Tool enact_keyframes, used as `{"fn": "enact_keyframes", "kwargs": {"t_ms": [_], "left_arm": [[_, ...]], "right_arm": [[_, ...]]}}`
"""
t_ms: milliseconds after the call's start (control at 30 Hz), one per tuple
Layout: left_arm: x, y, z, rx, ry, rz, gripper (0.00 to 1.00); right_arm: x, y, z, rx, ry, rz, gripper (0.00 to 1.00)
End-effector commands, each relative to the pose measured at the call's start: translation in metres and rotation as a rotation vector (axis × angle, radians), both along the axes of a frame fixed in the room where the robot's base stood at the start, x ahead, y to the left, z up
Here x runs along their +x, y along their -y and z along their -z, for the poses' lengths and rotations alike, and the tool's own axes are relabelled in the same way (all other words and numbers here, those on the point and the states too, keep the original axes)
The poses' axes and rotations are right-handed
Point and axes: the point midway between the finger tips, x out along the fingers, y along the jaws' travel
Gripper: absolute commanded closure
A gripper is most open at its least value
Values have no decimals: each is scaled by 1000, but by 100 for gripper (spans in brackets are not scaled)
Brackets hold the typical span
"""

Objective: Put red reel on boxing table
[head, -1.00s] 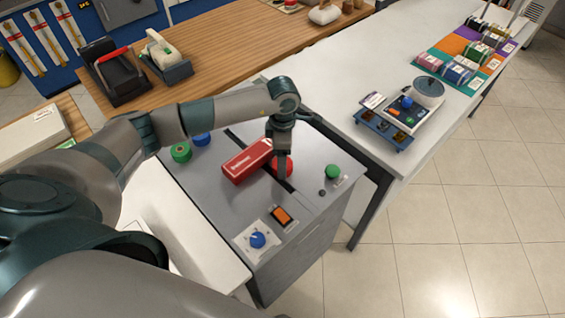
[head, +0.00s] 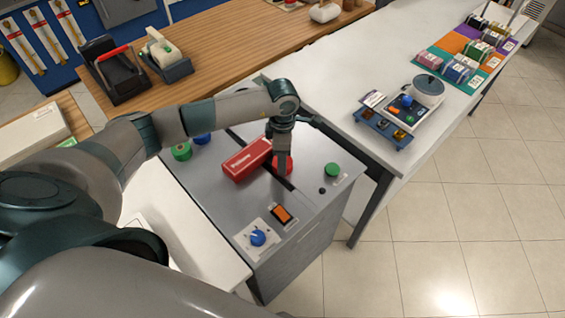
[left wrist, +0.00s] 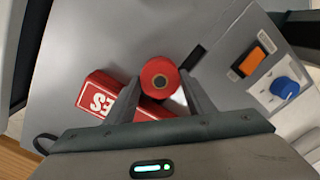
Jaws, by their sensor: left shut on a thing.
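The red reel (left wrist: 160,76) shows its round end and dark centre hole in the left wrist view. My left gripper (left wrist: 158,100) is shut on it, with a finger on either side. In the head view the red reel (head: 287,163) is partly hidden behind the fingers of my left gripper (head: 282,170), which points down at the grey-topped table (head: 215,205). I cannot tell whether the reel touches the tabletop. A red box with white lettering (head: 245,160) lies right beside the reel on the left. I cannot tell which surface is the boxing table. My right gripper is not in view.
A green reel (head: 181,152), a blue reel (head: 202,138), a green knob (head: 332,169), an orange switch (head: 282,214) and a blue dial (head: 258,238) are on the grey top. A white counter (head: 355,65) and a wooden counter (head: 225,50) stand behind it.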

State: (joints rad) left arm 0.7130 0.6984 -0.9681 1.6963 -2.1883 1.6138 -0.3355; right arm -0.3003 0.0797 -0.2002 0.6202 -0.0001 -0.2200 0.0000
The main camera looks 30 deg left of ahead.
Motion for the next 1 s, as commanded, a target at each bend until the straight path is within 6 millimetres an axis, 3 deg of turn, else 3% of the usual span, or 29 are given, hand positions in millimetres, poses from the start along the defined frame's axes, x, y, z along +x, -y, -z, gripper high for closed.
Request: {"fn": "enact_keyframes", "kwargs": {"t_ms": [267, 533, 1000], "left_arm": [[1, 0, -7, -1, 3, 1, 78], [2, 0, -40, 0, 7, 2, 78], [24, 90, -93, -1, 4, 3, 78]], "right_arm": [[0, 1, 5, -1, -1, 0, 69], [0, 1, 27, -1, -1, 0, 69], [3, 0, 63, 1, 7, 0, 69]]}}
